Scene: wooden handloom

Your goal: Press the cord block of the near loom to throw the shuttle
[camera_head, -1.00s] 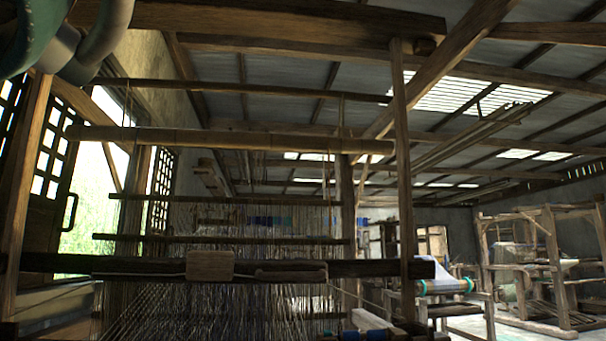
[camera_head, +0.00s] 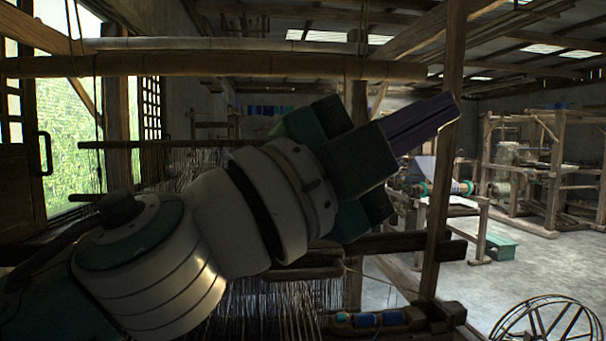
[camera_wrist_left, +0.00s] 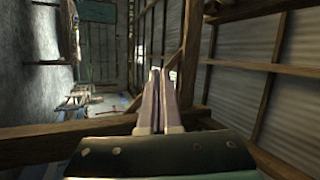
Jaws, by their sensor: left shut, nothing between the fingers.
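The near loom (camera_head: 400,244) fills the left and middle of the head view, with its dark crossbeam and hanging threads partly behind my left arm. The cord block is not visible now; my arm covers that part of the crossbeam. My left gripper (camera_head: 454,107) is raised in front of the loom, pointing up and right, its tips overlapping the upright post (camera_head: 440,190) in the picture. Its fingers are shut and empty. The left wrist view also shows the closed fingers (camera_wrist_left: 160,72). I cannot make out the shuttle for certain. My right gripper is out of view.
A wooden tray with blue spools (camera_head: 370,319) sits low at the front. A spoked wheel (camera_head: 548,325) stands at the lower right. Another loom (camera_head: 555,170) stands at the far right. The grey floor (camera_head: 545,265) between is mostly open.

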